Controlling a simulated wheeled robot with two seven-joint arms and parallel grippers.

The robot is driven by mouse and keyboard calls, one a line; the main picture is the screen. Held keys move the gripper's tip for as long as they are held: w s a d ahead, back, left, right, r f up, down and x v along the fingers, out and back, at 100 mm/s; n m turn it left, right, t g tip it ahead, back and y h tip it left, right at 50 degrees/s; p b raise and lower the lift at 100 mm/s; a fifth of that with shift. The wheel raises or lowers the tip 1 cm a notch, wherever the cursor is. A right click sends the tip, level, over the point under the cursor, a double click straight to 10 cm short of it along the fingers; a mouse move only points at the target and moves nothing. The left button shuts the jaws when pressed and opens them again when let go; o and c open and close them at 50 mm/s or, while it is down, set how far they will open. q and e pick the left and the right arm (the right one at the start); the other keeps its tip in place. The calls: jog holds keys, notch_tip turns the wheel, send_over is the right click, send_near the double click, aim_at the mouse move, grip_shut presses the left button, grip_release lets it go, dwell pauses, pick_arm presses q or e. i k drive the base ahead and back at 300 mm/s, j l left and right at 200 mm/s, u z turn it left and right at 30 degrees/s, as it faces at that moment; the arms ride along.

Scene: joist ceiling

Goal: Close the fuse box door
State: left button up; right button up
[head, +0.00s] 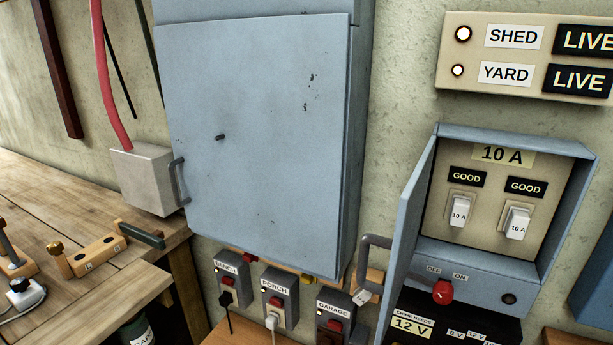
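The blue-grey fuse box (570,185) hangs on the wall at the right, with a "10 A" label and two white fuses (461,209) (517,224) inside, each under a "GOOD" label. Its door (412,222) stands open, swung out toward me from the box's left side and seen nearly edge-on. A grey bar handle (376,243) sticks out to the left from the door near its outer edge. A red knob (442,292) sits on the box's lower front below OFF and ON marks. Neither of my grippers is in view.
A large blue-grey cabinet (262,150) with a handle hangs left of the fuse box. Below are small BENCH, PORCH and GARAGE switch boxes (281,298) and a black chime box (455,328). A SHED and YARD panel (523,57) is above. A wooden bench (60,205) stands at left.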

aim_at(412, 201)
jog(key=i+j+z, duration=0.1)
jog(key=z, duration=0.3)
jog(key=j+z, duration=0.35)
jog(key=i+j+z, duration=0.15)
jog(key=z, duration=0.25)
jog(key=j+z, duration=0.2)
jog(key=z, duration=0.2)
